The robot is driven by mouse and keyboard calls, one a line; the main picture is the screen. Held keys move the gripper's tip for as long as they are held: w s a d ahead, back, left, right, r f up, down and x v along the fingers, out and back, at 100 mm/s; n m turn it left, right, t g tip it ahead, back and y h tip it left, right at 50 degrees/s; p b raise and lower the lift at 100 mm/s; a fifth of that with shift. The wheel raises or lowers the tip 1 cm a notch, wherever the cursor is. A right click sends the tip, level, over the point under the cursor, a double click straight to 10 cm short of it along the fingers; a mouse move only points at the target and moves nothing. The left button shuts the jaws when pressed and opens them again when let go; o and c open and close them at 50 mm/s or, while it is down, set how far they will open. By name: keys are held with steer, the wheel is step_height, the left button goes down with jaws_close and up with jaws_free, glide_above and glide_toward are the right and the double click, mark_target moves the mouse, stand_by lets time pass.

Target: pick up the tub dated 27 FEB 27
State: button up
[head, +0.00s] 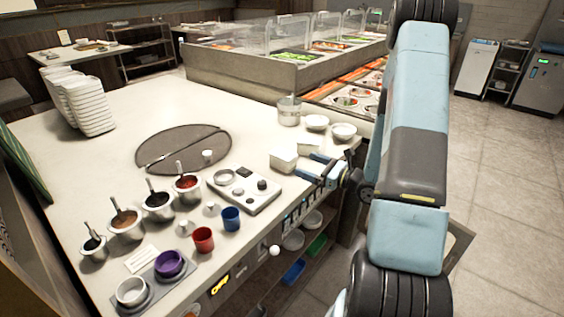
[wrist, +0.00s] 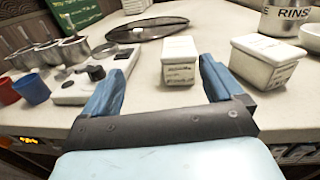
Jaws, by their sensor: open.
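In the wrist view the smaller tub (wrist: 179,64) is just beyond my gripper (wrist: 160,72), between the lines of the two fingers and nearer the right one. The larger tub (wrist: 268,63) stands to the right, outside the right finger. The label print is too small to read, so I cannot tell which is dated 27 FEB 27. In the head view the tubs (head: 283,159) (head: 308,145) are at the counter's right edge, beside my gripper (head: 318,167). My gripper is open and empty.
A control panel with knobs (head: 243,190), sauce pots (head: 158,205) and red and blue cups (head: 203,239) (head: 231,219) are to the left.

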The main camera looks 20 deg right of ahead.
mark_target(283, 153)
steer(key=shift+w+d+f+m+t+h, duration=0.2)
steer(key=shift+d+f+m+t+h, duration=0.15)
steer(key=shift+f, duration=0.2)
steer(key=shift+w+d+f+m+t+h, duration=0.15)
steer(key=shift+d+f+m+t+h, duration=0.15)
steer(key=shift+d+f+m, duration=0.2)
steer(key=x, duration=1.3)
steer(key=shift+w+a+f, duration=0.15)
steer(key=shift+w+a, duration=0.05)
steer(key=c, duration=1.2)
steer(key=shift+c, duration=0.4)
